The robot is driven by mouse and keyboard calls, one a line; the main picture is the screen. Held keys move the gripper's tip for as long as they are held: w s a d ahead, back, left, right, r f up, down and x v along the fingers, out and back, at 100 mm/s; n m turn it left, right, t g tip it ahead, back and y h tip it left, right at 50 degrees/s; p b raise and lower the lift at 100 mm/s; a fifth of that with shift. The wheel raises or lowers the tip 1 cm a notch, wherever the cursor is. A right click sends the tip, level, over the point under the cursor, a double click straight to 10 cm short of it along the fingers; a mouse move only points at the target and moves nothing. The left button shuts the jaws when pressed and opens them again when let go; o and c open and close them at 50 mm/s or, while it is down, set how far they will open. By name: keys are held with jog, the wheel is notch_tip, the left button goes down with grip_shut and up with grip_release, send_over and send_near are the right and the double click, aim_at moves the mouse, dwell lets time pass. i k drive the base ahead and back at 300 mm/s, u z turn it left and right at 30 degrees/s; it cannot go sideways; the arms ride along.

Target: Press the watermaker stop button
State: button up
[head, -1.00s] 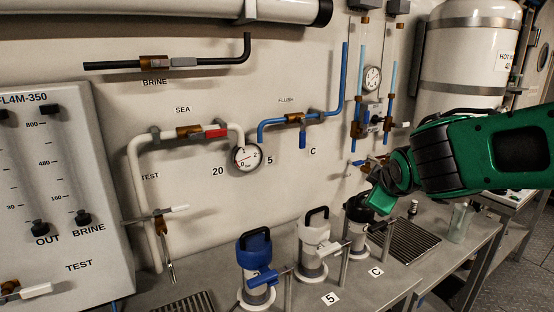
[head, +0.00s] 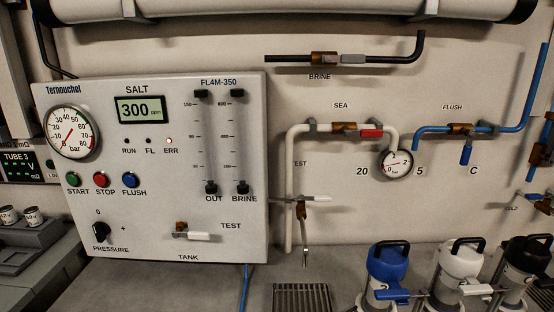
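The watermaker panel (head: 150,215) is a pale box on the wall at the left of the head view. Its red STOP button (head: 102,180) sits between the green START button (head: 73,180) and the blue FLUSH button (head: 131,180). Above them are a round pressure gauge (head: 73,132) and a SALT display (head: 145,109) reading 300 ppm. Of the RUN, FL and ERR lamps, the ERR lamp (head: 169,141) glows red. Nothing covers the STOP button. My gripper is not in view.
Filter housings with a blue top (head: 388,262) and a white top (head: 462,262) stand on the counter at right. The counter (head: 170,285) under the panel is clear.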

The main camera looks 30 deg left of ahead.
aim_at(99, 179)
jog(key=u, duration=1.9)
